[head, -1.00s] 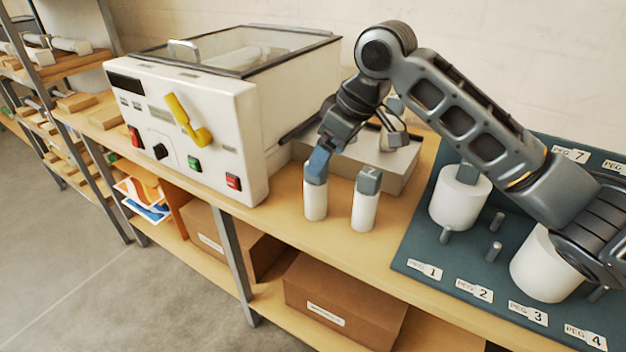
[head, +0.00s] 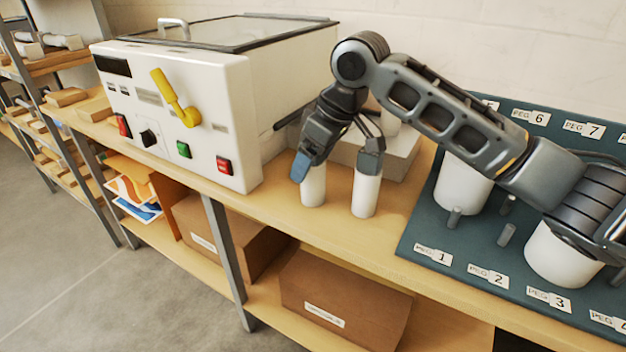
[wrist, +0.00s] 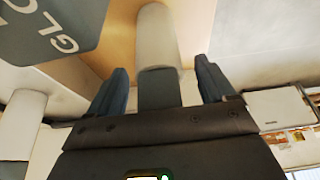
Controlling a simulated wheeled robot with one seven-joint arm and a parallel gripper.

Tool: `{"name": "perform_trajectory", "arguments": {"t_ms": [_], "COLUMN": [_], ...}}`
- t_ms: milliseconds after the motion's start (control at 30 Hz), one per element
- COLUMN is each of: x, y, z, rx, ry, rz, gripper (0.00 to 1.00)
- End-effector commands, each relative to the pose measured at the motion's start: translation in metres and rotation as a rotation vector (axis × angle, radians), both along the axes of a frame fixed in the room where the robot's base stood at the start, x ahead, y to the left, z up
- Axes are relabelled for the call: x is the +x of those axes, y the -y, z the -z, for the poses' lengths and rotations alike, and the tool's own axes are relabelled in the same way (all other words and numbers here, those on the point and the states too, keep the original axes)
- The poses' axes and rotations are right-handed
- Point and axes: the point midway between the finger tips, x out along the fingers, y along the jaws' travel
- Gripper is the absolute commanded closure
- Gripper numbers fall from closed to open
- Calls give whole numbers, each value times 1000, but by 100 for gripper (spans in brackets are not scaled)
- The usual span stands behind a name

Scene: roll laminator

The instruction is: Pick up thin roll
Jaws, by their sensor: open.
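Two slim white rolls stand upright on the bench in the head view, a left one (head: 313,187) and a right one (head: 366,195). I cannot tell which of them the task means. My gripper (head: 336,160) is at their tops with its fingers spread; the blue left fingertip overlaps the left roll, and the other finger overlaps the top of the right roll. In the wrist view my gripper (wrist: 160,88) is open, with a white roll (wrist: 157,35) and a grey piece between the fingers. Contact cannot be told.
The white laminator (head: 180,120) with a yellow lever stands close on the left. A pale box (head: 398,160) is behind the rolls. The dark peg board (head: 420,240) with thick white rolls (head: 463,185) is on the right. The bench's front edge is near.

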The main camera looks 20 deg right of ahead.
Motion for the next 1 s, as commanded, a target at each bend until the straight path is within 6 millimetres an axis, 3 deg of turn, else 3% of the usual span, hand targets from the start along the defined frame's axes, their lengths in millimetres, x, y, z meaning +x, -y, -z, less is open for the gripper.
{"name": "perform_trajectory", "arguments": {"t_ms": [233, 833, 1000], "x": [0, 0, 0], "y": [0, 0, 0], "z": [0, 0, 0], "rx": [1, 1, 1], "ry": [1, 1, 1], "rz": [0, 0, 0], "gripper": [19, 76, 78]}}
